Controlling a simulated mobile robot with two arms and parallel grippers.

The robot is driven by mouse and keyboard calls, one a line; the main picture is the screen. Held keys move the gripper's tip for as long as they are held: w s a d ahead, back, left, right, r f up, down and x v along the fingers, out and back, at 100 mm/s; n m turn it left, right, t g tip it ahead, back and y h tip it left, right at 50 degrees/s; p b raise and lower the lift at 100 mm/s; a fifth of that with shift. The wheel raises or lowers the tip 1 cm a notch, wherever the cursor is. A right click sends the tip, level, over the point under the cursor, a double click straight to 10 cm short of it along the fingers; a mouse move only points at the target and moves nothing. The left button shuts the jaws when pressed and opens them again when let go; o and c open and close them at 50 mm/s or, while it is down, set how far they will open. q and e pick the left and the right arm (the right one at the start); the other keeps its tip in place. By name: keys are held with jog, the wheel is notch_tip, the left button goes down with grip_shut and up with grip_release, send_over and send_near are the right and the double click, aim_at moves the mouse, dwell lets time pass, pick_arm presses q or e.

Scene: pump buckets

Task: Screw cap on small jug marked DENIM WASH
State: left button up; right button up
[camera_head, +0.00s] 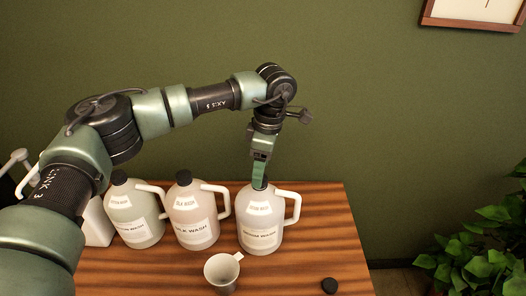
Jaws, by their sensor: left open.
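Three pale handled jugs stand in a row on the wooden table. The right one (261,222) has a label that appears to read DENIM WASH, though the print is small. My left gripper (259,179) points down at its mouth, with open jaws. A dark shape shows at the mouth, partly hidden by the gripper; I cannot tell whether it is a cap or how it sits. A loose black cap (330,286) lies on the table at the front right. My right gripper is not in view.
The middle jug (194,222), marked SILK WASH, and the left jug (136,218) wear black caps. A pale cup with a handle (221,272) stands in front.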

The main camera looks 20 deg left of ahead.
pick_arm(q)
jog(key=shift+a+f, duration=0.1)
jog(key=shift+f, duration=1.1)
jog(key=c, duration=1.4)
jog(key=m, duration=0.2)
jog(key=shift+f+m+b, duration=0.1)
jog(key=shift+m+b, duration=0.2)
jog(key=shift+b, duration=0.1)
jog(key=m+t+b, duration=0.1)
jog(key=m, duration=0.4)
jog(key=shift+b, duration=0.35)
jog(key=m+b, duration=0.1)
jog(key=m, duration=0.4)
jog(key=shift+h, duration=0.4)
jog(key=shift+m+t, duration=0.3)
jog(key=shift+m, duration=0.9)
jog(key=o, duration=1.3)
